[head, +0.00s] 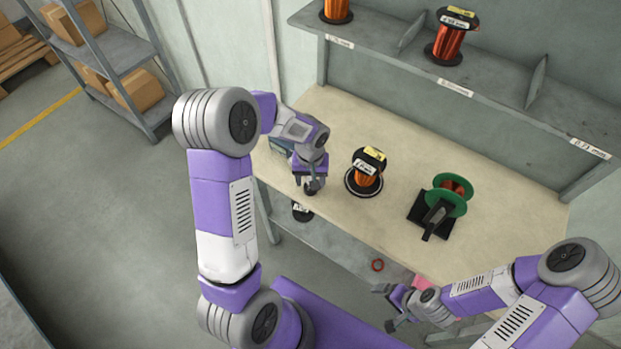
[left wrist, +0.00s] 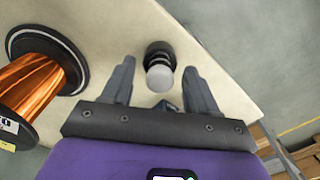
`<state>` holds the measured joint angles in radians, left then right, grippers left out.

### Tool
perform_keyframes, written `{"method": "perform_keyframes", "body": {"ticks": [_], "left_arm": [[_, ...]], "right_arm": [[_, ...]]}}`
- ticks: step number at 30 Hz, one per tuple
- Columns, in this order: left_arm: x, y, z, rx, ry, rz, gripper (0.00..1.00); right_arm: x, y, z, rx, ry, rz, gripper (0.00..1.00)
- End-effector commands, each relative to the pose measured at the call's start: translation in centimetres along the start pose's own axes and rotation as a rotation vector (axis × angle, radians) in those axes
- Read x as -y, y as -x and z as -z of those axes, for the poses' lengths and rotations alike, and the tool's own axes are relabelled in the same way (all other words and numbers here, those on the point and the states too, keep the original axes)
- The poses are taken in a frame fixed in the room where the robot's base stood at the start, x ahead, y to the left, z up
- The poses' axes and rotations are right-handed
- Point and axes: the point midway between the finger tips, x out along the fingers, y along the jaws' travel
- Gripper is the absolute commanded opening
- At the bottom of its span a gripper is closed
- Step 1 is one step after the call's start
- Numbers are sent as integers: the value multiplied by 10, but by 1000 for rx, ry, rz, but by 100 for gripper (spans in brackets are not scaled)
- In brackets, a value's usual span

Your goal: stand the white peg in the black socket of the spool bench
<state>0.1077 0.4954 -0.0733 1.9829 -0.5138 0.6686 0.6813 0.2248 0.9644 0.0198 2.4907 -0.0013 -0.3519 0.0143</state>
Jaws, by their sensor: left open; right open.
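In the left wrist view the white peg (left wrist: 160,77) stands with its lower end at the black socket (left wrist: 158,48). It looks upright in it, though the seat itself is hidden. My left gripper (left wrist: 159,68) is open, one finger on each side of the peg, with a visible gap on both sides. In the head view my left gripper (head: 311,186) is low over the front left part of the spool bench (head: 400,237), hiding the peg and most of the socket. My right gripper (head: 392,308) is open and empty, in front of the bench's front edge.
A copper spool (head: 367,170) stands on a round base right of my left gripper; it also shows in the left wrist view (left wrist: 32,82). A green spool (head: 449,194) on a black holder is farther right. A shelf (head: 400,52) with spools runs above the back.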

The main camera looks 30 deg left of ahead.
Motion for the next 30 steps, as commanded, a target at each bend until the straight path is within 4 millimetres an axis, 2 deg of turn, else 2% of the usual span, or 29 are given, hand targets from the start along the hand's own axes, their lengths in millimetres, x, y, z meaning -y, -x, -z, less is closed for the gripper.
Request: {"method": "perform_keyframes", "body": {"ticks": [5, 8, 15, 21, 30], "left_arm": [[0, 1, 0, 0, 0, 0, 59], [0, 9, 1, -3, 1, -1, 59], [0, 51, 1, -5, 0, -2, 59], [0, 73, 0, -2, 0, -1, 59], [0, 76, 0, 0, -1, 0, 59]], "right_arm": [[0, 0, 0, 0, 0, 0, 97], [1, 2, 0, 0, 0, 0, 97], [4, 11, 0, 0, 0, 0, 97], [6, 15, -1, 0, 0, 0, 97], [6, 15, -1, 0, 0, 0, 97]]}}
